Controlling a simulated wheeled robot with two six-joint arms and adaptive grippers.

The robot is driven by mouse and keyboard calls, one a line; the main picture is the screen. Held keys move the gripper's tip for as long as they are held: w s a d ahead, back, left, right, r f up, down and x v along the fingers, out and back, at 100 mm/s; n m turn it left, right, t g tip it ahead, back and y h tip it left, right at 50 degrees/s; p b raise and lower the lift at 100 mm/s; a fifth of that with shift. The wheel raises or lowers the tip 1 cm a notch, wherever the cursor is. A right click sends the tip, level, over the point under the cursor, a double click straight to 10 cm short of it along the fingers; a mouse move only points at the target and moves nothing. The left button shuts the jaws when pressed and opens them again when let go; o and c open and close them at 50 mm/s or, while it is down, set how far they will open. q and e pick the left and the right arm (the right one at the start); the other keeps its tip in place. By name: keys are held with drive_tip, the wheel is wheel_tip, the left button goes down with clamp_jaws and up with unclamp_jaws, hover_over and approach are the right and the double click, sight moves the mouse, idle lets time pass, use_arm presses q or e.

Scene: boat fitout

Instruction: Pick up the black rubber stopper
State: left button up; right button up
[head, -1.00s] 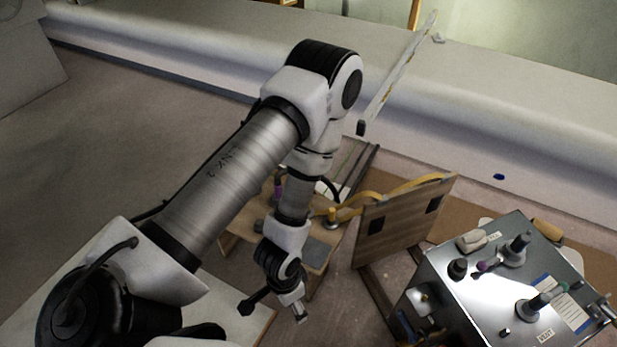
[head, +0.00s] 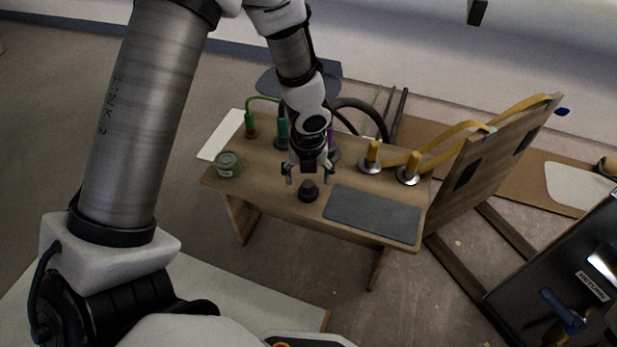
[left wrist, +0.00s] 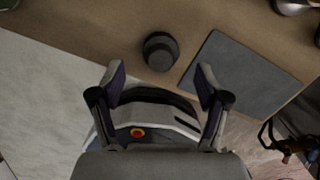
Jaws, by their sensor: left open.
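The black rubber stopper (head: 308,191) stands near the front edge of the small wooden bench (head: 266,192), just left of a dark grey mat (head: 372,213). In the left wrist view the stopper (left wrist: 160,50) shows as a dark round piece beyond the fingertips, roughly between their lines. My left gripper (head: 309,177) is open and empty, just above and behind the stopper in the head view; in the left wrist view its fingers (left wrist: 160,80) are spread wide and do not touch it. My right gripper is not in view.
A green tin (head: 228,164) stands at the bench's left end. Green-topped fittings (head: 281,132) stand behind my gripper. Yellow straps (head: 430,150) run from metal discs on the bench to a leaning wooden panel (head: 490,165). A dark metal box (head: 570,275) is at the right.

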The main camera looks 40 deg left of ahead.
sight(308, 184)
use_arm(q)
drive_tip(key=f+b, duration=0.2)
drive_tip(key=f, duration=0.1)
drive_tip(key=f+b, duration=0.1)
drive_tip(key=shift+w+a+f, duration=0.15)
drive_tip(key=shift+w+f, duration=0.1)
drive_tip(key=shift+r, duration=0.25)
drive_tip(key=c, duration=1.2)
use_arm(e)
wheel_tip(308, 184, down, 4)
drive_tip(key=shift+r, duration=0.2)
use_arm(q)
drive_tip(key=shift+p, duration=0.3)
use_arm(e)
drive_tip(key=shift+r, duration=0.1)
